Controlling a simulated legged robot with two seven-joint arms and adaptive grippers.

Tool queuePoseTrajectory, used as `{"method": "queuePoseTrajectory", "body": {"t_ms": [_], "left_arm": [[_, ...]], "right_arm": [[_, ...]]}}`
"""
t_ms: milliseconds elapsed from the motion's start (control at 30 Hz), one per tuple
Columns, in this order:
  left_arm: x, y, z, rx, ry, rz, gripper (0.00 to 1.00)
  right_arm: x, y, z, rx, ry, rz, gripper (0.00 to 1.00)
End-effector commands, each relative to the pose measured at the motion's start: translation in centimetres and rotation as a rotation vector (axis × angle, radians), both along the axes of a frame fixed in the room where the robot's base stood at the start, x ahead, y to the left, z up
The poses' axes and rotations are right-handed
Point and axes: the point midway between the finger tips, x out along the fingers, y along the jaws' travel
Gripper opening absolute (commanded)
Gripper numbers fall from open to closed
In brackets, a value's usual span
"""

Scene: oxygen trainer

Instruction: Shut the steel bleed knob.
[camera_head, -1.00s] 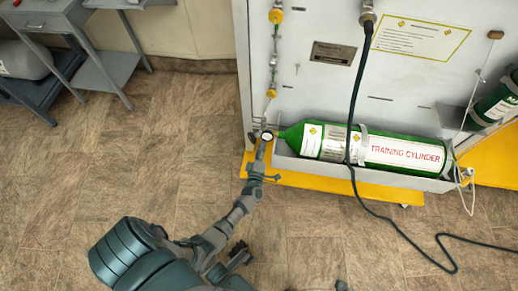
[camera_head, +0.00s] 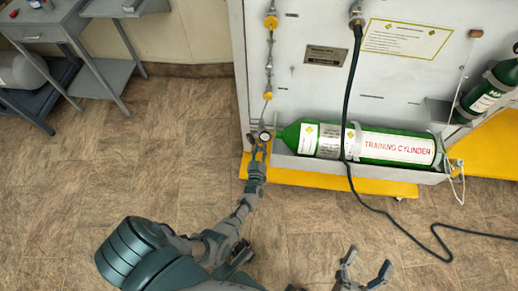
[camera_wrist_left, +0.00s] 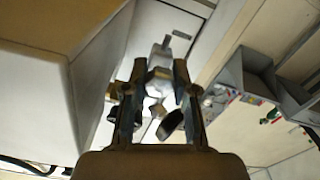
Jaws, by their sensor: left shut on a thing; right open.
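The green training cylinder (camera_head: 398,147) lies in a tray at the foot of the white panel. A round gauge (camera_head: 264,136) sits at its left, valve end. My left gripper (camera_head: 258,150) is at that end, just below the gauge. In the left wrist view, the fingers of my left gripper (camera_wrist_left: 160,72) are on either side of a bright faceted steel piece, which looks like the steel bleed knob (camera_wrist_left: 159,84). In the head view the knob is hidden by the gripper. My right gripper (camera_head: 366,268) is open and empty above the floor at the bottom.
A black hose (camera_head: 349,105) hangs down the panel, passes in front of the cylinder and trails over the floor (camera_head: 130,180). A yellow base (camera_head: 345,183) juts out below the tray. A second green cylinder (camera_head: 487,98) is at the right. A grey cart (camera_head: 45,45) stands upper left.

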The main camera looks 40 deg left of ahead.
Motion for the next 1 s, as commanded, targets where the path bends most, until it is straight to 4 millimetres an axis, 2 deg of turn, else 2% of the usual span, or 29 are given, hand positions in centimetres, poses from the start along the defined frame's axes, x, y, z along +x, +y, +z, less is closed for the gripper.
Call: {"method": "queuePoseTrajectory", "body": {"t_ms": [33,500,1000], "left_arm": [[-0.1,-0.5,-0.5,0.027,0.035,-0.007,0.00],[-0.2,-0.5,-0.7,0.352,0.236,-0.009,0.00],[-0.2,-0.5,-0.8,0.479,0.313,-0.010,0.00]], "right_arm": [[0.1,0.0,-0.1,-0.004,0.011,0.000,0.77],[0.8,0.1,-0.9,-0.026,0.078,0.001,0.77],[1.0,0.1,-1.2,-0.033,0.097,0.002,0.77]]}}
